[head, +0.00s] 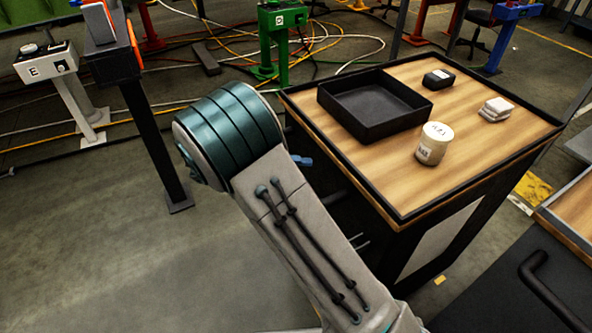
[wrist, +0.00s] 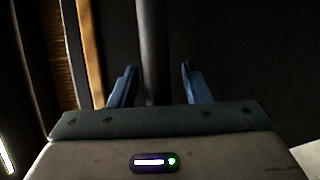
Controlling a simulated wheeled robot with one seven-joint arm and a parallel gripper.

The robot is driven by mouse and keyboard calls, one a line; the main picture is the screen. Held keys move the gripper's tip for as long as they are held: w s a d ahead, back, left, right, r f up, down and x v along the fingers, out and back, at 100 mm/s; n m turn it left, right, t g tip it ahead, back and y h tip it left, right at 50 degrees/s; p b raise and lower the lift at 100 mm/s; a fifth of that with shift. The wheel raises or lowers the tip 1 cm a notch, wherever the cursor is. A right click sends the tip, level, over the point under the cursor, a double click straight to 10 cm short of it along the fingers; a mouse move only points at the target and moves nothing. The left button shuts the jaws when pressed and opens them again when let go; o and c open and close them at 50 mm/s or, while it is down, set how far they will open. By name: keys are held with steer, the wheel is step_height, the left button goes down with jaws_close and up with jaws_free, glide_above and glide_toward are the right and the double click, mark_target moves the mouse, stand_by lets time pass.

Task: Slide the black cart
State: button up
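The black cart (head: 440,215) has a wooden top with a black rim and stands right of my arm in the head view. A dark round bar (wrist: 153,35), apparently the cart's handle, runs upright in the wrist view. My gripper (wrist: 158,68) has its two blue fingers apart, one on each side of this bar. The bar is nearer the left finger, with a wider gap to the right one. I cannot tell how deep the bar sits between them. In the head view my arm hides most of the gripper; only a blue finger part shows beside the cart.
On the cart top are a black tray (head: 325,98), a cream canister (head: 434,144), a black box (head: 439,78) and white pads (head: 496,109). Another handled cart (head: 520,285) is close at lower right. Cables and stands fill the back; the left floor is open.

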steer(key=a+r+p, duration=0.1)
steer(key=a+r, duration=0.1)
steer(key=a, duration=1.1)
steer(key=shift+s+a+r, duration=0.2)
steer(key=shift+a+r, duration=0.05)
steer(key=shift+a, duration=0.1)
steer(key=s+d+r+g+y+p, duration=0.1)
steer(key=s+d+r+y+p, duration=0.15)
steer(key=d+r+y, duration=0.4)
steer(key=s+d+r+g+y+p, duration=0.15)
steer(key=d+r+p, duration=0.25)
steer(key=d, duration=0.5)
steer(key=s+d+r+t+y+p, duration=0.2)
steer(key=s+d+r+y+p, duration=0.2)
steer(key=s, duration=0.3)
steer(key=s+d+r+m+t+y+p, duration=0.1)
steer(key=s+d+r+t+y+p, duration=0.2)
steer(key=s+d+r+y+p, duration=0.1)
step_height(320, 180, up, 2)
steer(key=s+d+p, duration=0.1)
steer(key=s, duration=0.1)
steer(key=shift+s+r, duration=0.2)
steer(key=shift+s, duration=0.15)
